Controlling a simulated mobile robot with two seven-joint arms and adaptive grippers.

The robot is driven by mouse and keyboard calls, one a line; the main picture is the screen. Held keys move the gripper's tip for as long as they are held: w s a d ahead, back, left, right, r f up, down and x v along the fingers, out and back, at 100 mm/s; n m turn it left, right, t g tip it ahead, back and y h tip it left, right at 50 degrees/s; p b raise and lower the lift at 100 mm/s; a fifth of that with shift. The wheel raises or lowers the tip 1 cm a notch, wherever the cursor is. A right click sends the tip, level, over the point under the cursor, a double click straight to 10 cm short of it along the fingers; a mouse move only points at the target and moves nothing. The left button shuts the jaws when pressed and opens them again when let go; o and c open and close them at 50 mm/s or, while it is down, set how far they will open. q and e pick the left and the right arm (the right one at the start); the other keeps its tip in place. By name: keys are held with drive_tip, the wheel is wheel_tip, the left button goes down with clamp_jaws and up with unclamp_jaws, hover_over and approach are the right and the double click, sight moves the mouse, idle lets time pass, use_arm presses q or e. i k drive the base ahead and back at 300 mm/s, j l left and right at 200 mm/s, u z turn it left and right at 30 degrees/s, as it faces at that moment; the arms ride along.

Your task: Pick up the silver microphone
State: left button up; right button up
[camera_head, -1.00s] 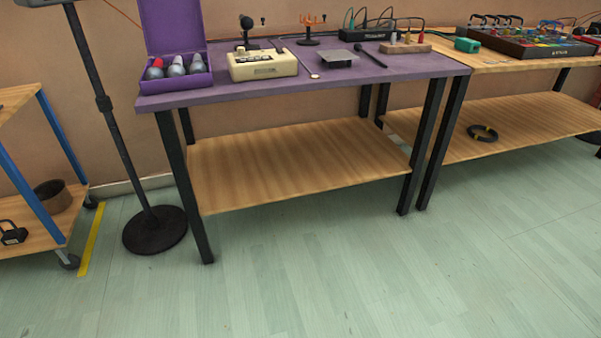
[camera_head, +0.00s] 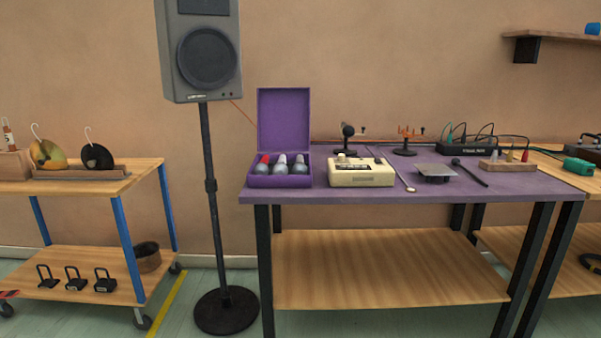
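An open purple box (camera_head: 256,182) stands at the left end of the purple table (camera_head: 400,192), its lid raised at the back. Three microphone-like things with rounded grey front ends lie side by side in it. The left one (camera_head: 262,166) has a red part, the middle one (camera_head: 281,165) a pale silver-white part, and the right one (camera_head: 300,166) a greyish part. I cannot tell for sure which is the silver microphone. A dark microphone (camera_head: 348,130) stands on a small stand behind the cream device. Neither of my grippers is in view.
A cream device (camera_head: 362,172), a grey plate (camera_head: 434,171) and a dark rod-like thing (camera_head: 470,173) share the table. A loudspeaker on a stand (camera_head: 207,180) rises left of the table. A wooden cart (camera_head: 90,182) stands further left.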

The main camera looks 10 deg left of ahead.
sight(280, 168)
drive_tip(key=i+j, duration=0.15)
drive_tip(key=j, duration=0.25)
drive_tip(key=i+j+z, duration=0.1)
drive_tip(key=j, duration=0.3)
drive_tip(key=i+j+z, duration=0.1)
drive_tip(key=j, duration=0.3)
drive_tip(key=i+j, duration=0.25)
drive_tip(key=j, duration=0.2)
drive_tip(key=i+j+z, duration=0.1)
drive_tip(key=j, duration=0.3)
